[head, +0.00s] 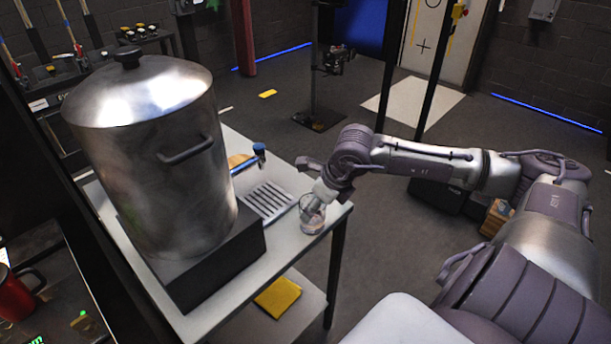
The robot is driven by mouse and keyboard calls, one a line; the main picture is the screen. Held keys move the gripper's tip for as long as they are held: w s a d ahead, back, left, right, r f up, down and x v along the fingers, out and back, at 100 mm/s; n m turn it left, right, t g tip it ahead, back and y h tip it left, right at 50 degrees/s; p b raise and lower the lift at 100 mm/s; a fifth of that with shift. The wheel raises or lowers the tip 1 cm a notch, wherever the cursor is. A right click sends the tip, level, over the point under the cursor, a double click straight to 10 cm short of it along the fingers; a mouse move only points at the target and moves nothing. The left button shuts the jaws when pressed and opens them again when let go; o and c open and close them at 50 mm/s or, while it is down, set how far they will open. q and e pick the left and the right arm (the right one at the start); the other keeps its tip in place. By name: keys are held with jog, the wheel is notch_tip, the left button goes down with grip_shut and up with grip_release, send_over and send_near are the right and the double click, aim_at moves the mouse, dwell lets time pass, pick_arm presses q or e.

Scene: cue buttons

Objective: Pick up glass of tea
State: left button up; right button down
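A clear glass (312,220) stands near the front right corner of the white table (258,264). It seems to hold a little reddish-brown liquid at the bottom. My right gripper (318,203) is at the glass, its fingers at or over the rim. The fingers are small and partly hidden by the wrist and the glass, so I cannot tell whether they are open, shut or touching it. My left gripper is not in the head view.
A large metal urn (155,150) with a lid stands on a black base (215,262) left of the glass. Its tap (259,151) points over a slotted drip tray (268,198). A yellow cloth (278,296) lies on the lower shelf. A red mug (14,295) is at far left.

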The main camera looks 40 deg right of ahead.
jog(key=shift+s+d+r+p, duration=0.1)
jog(key=shift+s+p, duration=0.15)
jog(key=shift+s, duration=0.2)
jog(key=shift+s+d+r+p, duration=0.1)
jog(key=shift+s+p, duration=0.15)
jog(key=shift+s, duration=0.15)
jog(key=shift+s+a+f, duration=0.1)
jog(key=shift+s, duration=0.15)
dwell(0.8)
